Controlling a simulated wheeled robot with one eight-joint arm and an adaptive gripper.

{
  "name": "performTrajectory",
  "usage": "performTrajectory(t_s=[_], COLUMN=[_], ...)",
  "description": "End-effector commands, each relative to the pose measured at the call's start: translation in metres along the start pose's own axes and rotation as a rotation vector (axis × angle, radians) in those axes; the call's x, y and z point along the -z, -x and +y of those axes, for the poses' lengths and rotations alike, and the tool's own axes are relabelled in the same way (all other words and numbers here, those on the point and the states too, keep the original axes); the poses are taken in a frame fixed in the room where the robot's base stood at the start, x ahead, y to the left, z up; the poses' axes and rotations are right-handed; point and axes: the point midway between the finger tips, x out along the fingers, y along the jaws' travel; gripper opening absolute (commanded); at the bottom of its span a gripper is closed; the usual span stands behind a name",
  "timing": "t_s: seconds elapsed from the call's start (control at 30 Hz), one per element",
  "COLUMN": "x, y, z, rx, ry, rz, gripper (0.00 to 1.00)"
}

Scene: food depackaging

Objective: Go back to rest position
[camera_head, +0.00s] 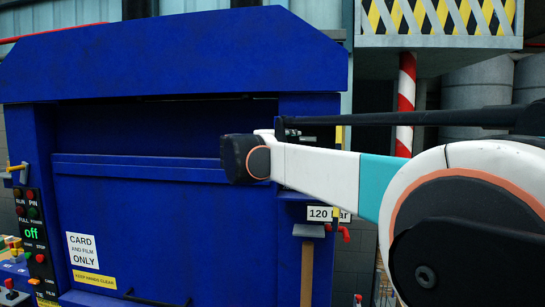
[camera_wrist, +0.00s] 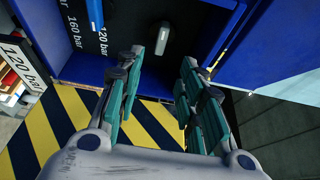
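My gripper (camera_wrist: 160,62) shows in the wrist view with its two green-padded fingers spread apart and nothing between them. Beyond the fingertips, a grey knob (camera_wrist: 160,33) sits on a black panel marked with 120 bar and 160 bar. The fingers appear apart from the knob. In the head view my white and teal arm reaches across the right side, in front of the blue machine (camera_head: 140,215). My gripper is not visible in that view.
A "120 bar" sign (camera_head: 322,214) and red-handled valve (camera_head: 344,234) are beside my arm. Yellow-black floor stripes (camera_wrist: 50,130) lie below my gripper. A red-white post (camera_head: 406,95) stands behind the arm.

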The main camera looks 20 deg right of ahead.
Motion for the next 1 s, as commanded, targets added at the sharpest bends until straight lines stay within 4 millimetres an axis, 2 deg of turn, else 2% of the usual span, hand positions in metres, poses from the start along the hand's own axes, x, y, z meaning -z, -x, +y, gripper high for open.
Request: performTrajectory(t_s=[0.17, 0.27, 0.43, 0.57, 0.67, 0.77, 0.9, 0.97, 1.0], x=[0.000, 0.000, -0.005, -0.009, -0.007, -0.001, 0.016, 0.026, 0.033], y=[0.002, 0.010, 0.044, 0.084, 0.117, 0.152, 0.198, 0.215, 0.225], z=[0.003, 0.009, 0.035, 0.071, 0.112, 0.163, 0.246, 0.282, 0.307], rx=[0.018, 0.068, 0.197, 0.282, 0.328, 0.357, 0.367, 0.362, 0.355], ry=[0.012, 0.050, 0.189, 0.333, 0.457, 0.592, 0.789, 0.869, 0.922], rz=[-0.024, -0.095, -0.310, -0.487, -0.616, -0.741, -0.900, -0.956, -0.993], gripper=[0.35, 0.35, 0.35, 0.35, 0.35, 0.35, 0.35, 0.35, 0.35])
